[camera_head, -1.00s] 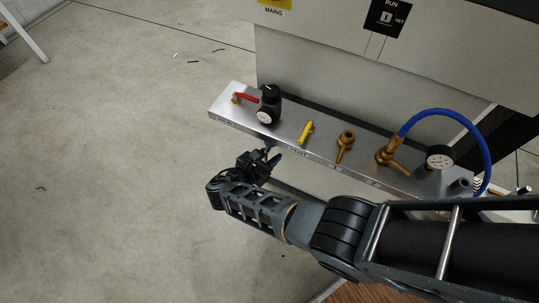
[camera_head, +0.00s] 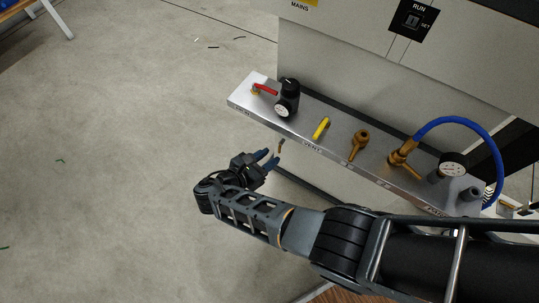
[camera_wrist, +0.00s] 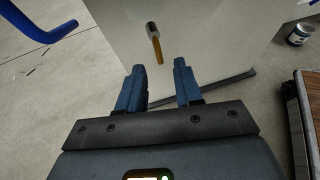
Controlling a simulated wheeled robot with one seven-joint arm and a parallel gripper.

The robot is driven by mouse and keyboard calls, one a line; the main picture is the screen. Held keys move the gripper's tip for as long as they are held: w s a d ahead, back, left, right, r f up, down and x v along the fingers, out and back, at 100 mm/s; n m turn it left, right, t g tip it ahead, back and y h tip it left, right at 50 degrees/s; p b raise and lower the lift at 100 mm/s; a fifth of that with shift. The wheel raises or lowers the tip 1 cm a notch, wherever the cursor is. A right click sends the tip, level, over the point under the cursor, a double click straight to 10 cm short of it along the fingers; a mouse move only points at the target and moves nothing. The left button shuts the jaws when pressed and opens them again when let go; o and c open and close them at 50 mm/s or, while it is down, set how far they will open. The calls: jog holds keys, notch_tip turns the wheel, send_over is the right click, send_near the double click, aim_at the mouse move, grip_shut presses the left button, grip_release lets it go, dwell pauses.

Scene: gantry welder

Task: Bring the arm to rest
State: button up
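My gripper (camera_head: 268,160) is at the end of my bent arm, just off the front edge of the metal valve panel (camera_head: 312,143) and lower than it in the picture. In the wrist view my gripper (camera_wrist: 159,82) has its two blue fingers apart, with nothing between them. An amber-handled part with a grey end (camera_wrist: 154,42) shows beyond the fingertips, apart from them.
The panel carries a red lever (camera_head: 265,89), a black regulator (camera_head: 287,98), a yellow handle (camera_head: 321,128), brass valves (camera_head: 358,145), a gauge (camera_head: 453,163) and a blue hose (camera_head: 470,121). A can (camera_wrist: 300,33) stands on the floor. Open floor (camera_head: 110,150) lies left.

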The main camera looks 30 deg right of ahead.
dwell(0.3)
jog(key=s+f+m+y, duration=0.4)
jog(key=s+f+y, duration=0.3)
jog(key=s+f, duration=0.65)
jog(key=s+a+r+m+t+y, duration=0.2)
jog(key=s+r+m+y, duration=0.4)
jog(key=s, duration=0.7)
jog(key=s+d+r+m+t+p, duration=0.2)
jog(key=r+m+t+p, duration=0.1)
jog(key=r, duration=1.4)
jog(key=s+d+r+m+t+p, duration=0.2)
jog(key=r+m+p, duration=0.3)
jog(key=r, duration=1.2)
jog(key=s+d+r+m+t+p, duration=0.2)
jog(key=s+r+m+t+p, duration=0.1)
jog(key=r, duration=1.5)
jog(key=shift+s+m+t+p, duration=0.3)
jog(key=shift+s+m+p, duration=0.15)
jog(key=shift+p, duration=0.7)
